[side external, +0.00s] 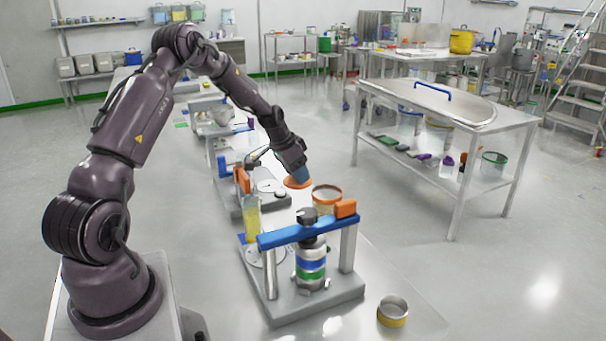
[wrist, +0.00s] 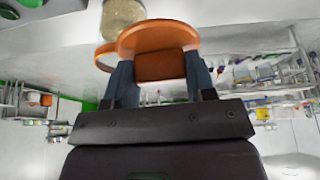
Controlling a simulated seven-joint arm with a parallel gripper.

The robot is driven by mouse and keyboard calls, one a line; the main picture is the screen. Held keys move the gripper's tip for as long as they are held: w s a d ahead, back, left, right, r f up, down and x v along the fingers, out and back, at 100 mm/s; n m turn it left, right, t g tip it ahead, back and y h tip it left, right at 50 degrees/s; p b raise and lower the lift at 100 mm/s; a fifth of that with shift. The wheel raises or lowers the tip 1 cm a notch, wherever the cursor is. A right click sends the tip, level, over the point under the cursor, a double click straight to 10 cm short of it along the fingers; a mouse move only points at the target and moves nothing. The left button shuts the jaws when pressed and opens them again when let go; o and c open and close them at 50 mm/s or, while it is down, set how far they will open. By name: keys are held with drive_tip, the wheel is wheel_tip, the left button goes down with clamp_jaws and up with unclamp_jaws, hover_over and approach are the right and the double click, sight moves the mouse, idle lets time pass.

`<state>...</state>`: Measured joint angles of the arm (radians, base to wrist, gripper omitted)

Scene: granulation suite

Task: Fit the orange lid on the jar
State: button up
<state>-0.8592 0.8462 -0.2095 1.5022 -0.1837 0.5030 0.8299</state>
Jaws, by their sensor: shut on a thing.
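The orange lid (side external: 297,183) is a flat disc held in my gripper (side external: 302,174). In the wrist view the lid (wrist: 157,36) sits between the two blue-grey fingers of my gripper (wrist: 160,66), which are shut on its orange block-like grip. The jar (side external: 327,204) has an orange rim and a pale body, and stands just right of the lid in the side view. In the wrist view the jar (wrist: 122,17) shows pale grainy contents. The lid hides part of its orange rim. The lid looks apart from the jar; the exact gap is unclear.
A press-like fixture with a blue bar (side external: 305,232) and orange block (side external: 346,208) stands in front of the jar. A yellow bottle (side external: 252,218) stands left. A round tin (side external: 393,311) sits at front right. A steel table (side external: 440,100) stands behind.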

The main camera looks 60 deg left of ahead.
sight(294, 186)
drive_tip(key=s+d, duration=0.1)
drive_tip(key=s+r, duration=0.1)
drive_tip(key=s+d+r, duration=0.1)
drive_tip(key=s, duration=0.1)
drive_tip(key=shift+d+r, duration=0.1)
drive_tip(key=shift+d, duration=0.25)
drive_tip(key=w+d+f, duration=0.1)
drive_tip(key=w+d, duration=0.2)
drive_tip(key=w, duration=0.6)
drive_tip(key=shift+w+f, duration=0.2)
drive_tip(key=shift+w, duration=0.2)
drive_tip(key=shift+f, duration=1)
idle(0.7)
drive_tip(key=o, duration=1)
